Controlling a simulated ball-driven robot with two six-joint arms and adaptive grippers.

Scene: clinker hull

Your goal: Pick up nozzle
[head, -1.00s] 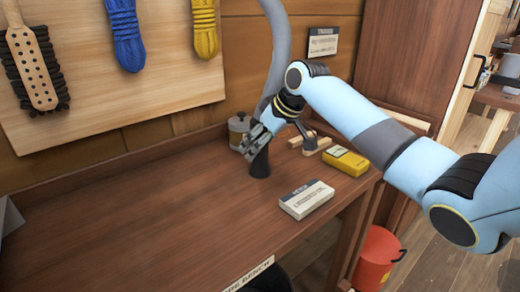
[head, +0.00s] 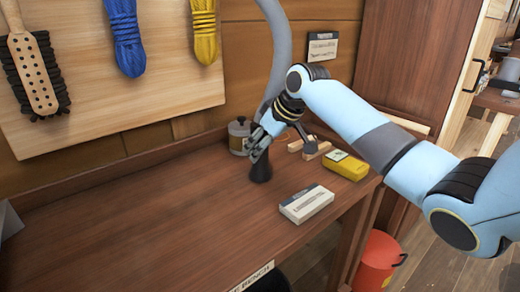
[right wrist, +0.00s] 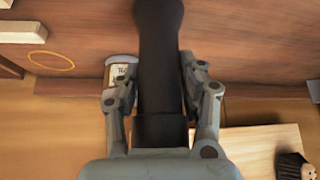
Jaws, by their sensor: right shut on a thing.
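The nozzle (head: 261,172) is a black, flared piece standing upright at the back of the brown bench, its wide end down at the bench top. My right gripper (head: 260,151) reaches down from the right and is shut on its upper part. In the right wrist view the black nozzle (right wrist: 160,75) runs between the two grey fingers, one on each side. The fingers hide part of its upper end in the head view. I cannot tell any gap under it. My left gripper is not in view.
A metal tin (head: 239,136) stands close behind the nozzle. A white labelled box (head: 307,205) and a yellow box (head: 346,166) lie to the right, with wooden blocks (head: 313,149) behind. A grey hose (head: 279,60) rises behind.

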